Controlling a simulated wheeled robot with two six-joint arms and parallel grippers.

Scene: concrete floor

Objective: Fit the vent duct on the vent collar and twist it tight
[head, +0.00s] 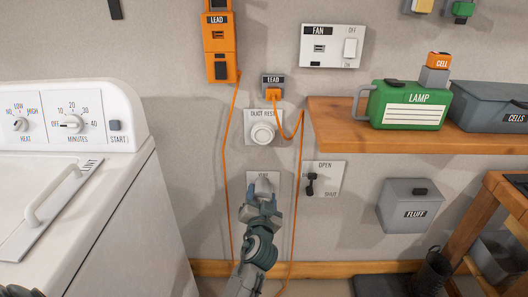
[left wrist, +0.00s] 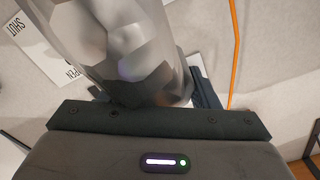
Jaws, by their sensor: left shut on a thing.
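My left gripper (head: 262,200) is at the wall in front of a white plate marked VENT (head: 255,177). It is shut on the vent duct, a shiny grey faceted tube that fills the upper middle of the left wrist view (left wrist: 130,45). In the head view only a small grey part of the duct (head: 263,186) shows above the gripper. The vent collar is hidden behind the gripper and duct, so I cannot tell whether the duct is seated on it. The duct rest (head: 262,132), a plate with a round white knob, is above. My right gripper is not in view.
A plate with a black OPEN/SHUT lever (head: 311,185) is close on the right. Orange cords (head: 229,170) hang on both sides of the gripper. The white dryer (head: 80,190) stands left, a wooden shelf (head: 340,118) upper right and a fluff box (head: 408,200) right.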

